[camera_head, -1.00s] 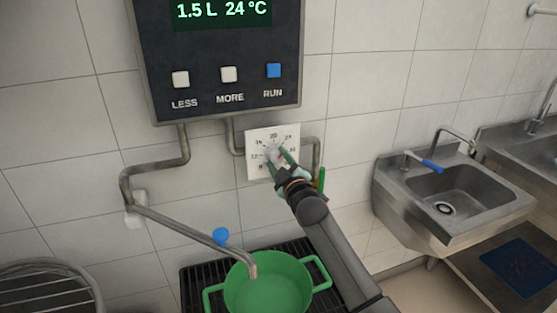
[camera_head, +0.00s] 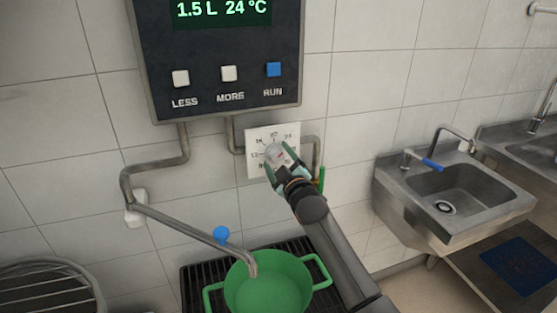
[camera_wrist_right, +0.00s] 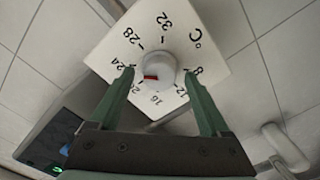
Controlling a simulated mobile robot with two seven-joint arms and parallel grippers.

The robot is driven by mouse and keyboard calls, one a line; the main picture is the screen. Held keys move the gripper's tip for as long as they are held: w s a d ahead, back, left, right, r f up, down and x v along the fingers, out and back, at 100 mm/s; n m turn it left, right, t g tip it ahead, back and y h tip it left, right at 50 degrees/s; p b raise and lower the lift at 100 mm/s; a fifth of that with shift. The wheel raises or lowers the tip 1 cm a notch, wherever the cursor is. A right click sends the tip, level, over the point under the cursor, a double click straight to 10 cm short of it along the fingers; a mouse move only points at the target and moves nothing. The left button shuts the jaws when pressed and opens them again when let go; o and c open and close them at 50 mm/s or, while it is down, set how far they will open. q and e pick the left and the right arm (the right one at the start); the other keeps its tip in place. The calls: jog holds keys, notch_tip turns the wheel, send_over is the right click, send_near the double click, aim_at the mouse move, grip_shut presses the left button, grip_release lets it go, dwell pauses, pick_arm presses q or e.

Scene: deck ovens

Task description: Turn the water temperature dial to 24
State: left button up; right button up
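The water temperature dial is a white square plate (camera_head: 255,139) on the wall under the control box. In the right wrist view its plate (camera_wrist_right: 205,40) carries numbers from 8 to 32 and a °C mark. Its round white knob (camera_wrist_right: 160,66) has a red pointer mark aimed left, towards the 20 to 24 side; the exact number is hard to tell. My right gripper (camera_head: 280,160) is open, its green fingers on either side of the knob with gaps, as the right wrist view (camera_wrist_right: 160,73) shows. The display (camera_head: 222,10) reads 1.5 L 24 °C. My left gripper is out of view.
The control box (camera_head: 215,50) has LESS, MORE and blue RUN (camera_head: 273,69) buttons. Pipes (camera_head: 155,165) flank the dial. A spout with a blue knob (camera_head: 221,235) reaches over a green pot (camera_head: 290,268) on a black grate. A steel sink (camera_head: 455,190) stands right.

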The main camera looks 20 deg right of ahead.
jog(key=s, duration=1.2)
jog(key=shift+s+d, duration=0.2)
jog(key=shift+s, duration=0.1)
jog(key=s+a+f+m+g+y, duration=0.1)
jog(key=s+a+f+m+g, duration=0.3)
jog(key=s+f, duration=2.5)
notch_tip(320, 180, down, 4)
jog(key=m+g, duration=0.3)
jog(key=g, duration=0.1)
jog(key=shift+s+g+y, duration=0.3)
jog(key=shift+s+y, duration=0.1)
